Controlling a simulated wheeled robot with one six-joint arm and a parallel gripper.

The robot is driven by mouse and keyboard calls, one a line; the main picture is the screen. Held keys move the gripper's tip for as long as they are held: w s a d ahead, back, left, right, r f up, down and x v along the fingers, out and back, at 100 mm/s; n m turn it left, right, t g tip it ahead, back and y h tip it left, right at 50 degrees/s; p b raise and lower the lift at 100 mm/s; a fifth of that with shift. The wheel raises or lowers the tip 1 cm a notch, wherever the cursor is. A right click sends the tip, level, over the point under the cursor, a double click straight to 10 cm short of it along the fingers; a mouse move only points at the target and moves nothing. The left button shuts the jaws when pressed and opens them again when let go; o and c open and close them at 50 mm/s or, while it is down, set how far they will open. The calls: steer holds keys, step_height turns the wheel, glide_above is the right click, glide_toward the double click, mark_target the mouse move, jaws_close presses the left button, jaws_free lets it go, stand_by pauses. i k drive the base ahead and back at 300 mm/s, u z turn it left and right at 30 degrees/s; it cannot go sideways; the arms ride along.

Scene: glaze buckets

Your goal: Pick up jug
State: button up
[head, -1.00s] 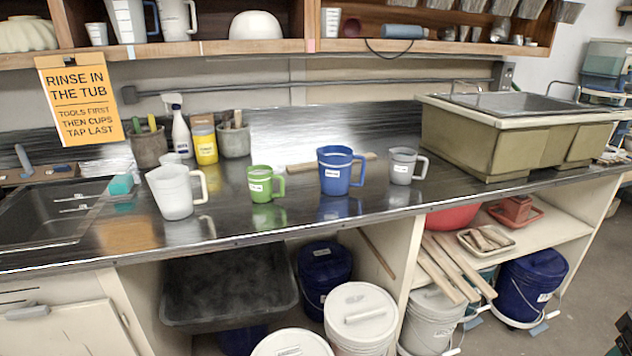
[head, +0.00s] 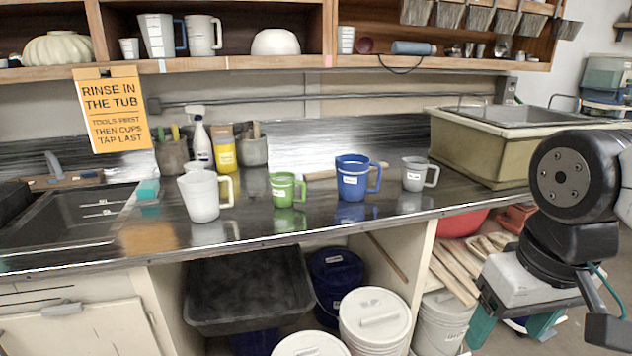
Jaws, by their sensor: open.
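A large white jug (head: 200,198) with a cream handle stands upright on the dark metal counter, left of the other vessels. To its right stand a small green jug (head: 284,191), a blue jug (head: 352,180) and a small grey jug (head: 413,176), each with a handle on its right side and a label. My gripper (head: 512,328) is at the lower right, pointing down with its teal fingers apart and nothing seen between them. It is right of all these jugs and touches none of them. Its fingertips are partly near the frame's bottom.
A sink (head: 70,222) is at the left. A spray bottle (head: 200,140), a yellow container (head: 224,153) and tool pots stand behind the white jug. A big tub (head: 470,150) occupies the counter's right end. Shelves (head: 240,63) hang above; lidded buckets (head: 375,318) stand below.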

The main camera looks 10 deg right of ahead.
mark_target(282, 184)
steer(key=i, duration=0.9)
steer(key=z, duration=0.05)
steer(key=k, duration=0.7)
steer(key=u, duration=0.7)
steer(key=k, duration=1.1)
steer(key=z, duration=0.15)
steer(key=i, duration=0.5)
steer(key=z, duration=0.8)
steer(key=i, duration=1.3)
steer(key=u, duration=0.75)
